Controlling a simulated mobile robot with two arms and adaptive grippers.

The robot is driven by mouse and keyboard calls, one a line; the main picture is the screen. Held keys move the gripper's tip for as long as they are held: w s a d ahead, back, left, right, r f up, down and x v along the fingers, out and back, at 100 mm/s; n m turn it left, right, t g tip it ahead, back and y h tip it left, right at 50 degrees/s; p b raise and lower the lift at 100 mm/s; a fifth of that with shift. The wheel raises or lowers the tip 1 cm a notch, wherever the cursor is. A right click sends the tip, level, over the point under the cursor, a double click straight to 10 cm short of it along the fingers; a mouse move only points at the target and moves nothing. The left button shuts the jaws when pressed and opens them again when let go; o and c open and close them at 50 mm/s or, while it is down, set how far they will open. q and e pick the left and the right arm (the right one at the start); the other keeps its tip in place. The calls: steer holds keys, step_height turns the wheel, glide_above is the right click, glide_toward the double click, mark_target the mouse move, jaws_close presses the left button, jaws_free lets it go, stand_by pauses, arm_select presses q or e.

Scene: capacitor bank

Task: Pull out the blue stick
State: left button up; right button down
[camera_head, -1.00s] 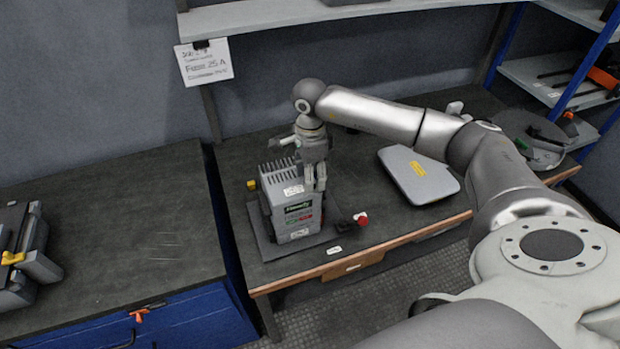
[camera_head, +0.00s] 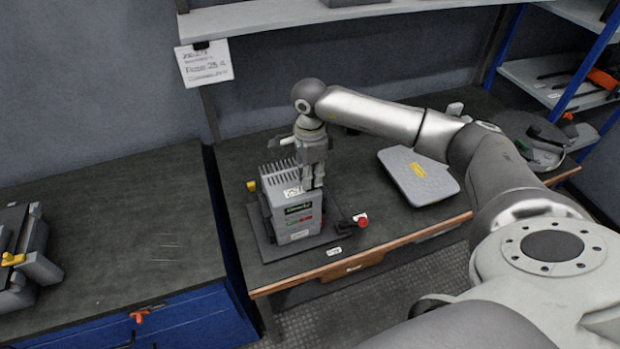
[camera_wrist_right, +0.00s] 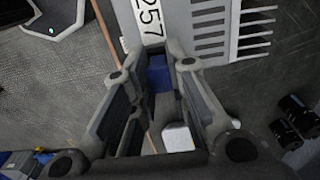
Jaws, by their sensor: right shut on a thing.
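The grey capacitor unit (camera_head: 292,217) with cooling fins and a green-and-red label stands upright on a dark base plate on the workbench. My right gripper (camera_head: 313,184) points down at the unit's top right corner. In the right wrist view, my gripper (camera_wrist_right: 163,72) is shut on a small blue piece, which I take as the blue stick (camera_wrist_right: 158,76). It sits between the fingertips beside a white label with "257" (camera_wrist_right: 150,20). The stick's lower part is hidden. In the head view the fingers hide the stick. My left gripper is out of view.
A red knob (camera_head: 361,221) sticks out right of the unit. A grey flat case (camera_head: 418,176) lies farther right on the bench (camera_head: 358,171). A shelf (camera_head: 300,14) runs above the back. A second bench (camera_head: 120,225) stands at left.

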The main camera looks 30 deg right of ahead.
steer(key=shift+r+p, duration=1.6)
steer(key=shift+r, duration=1.3)
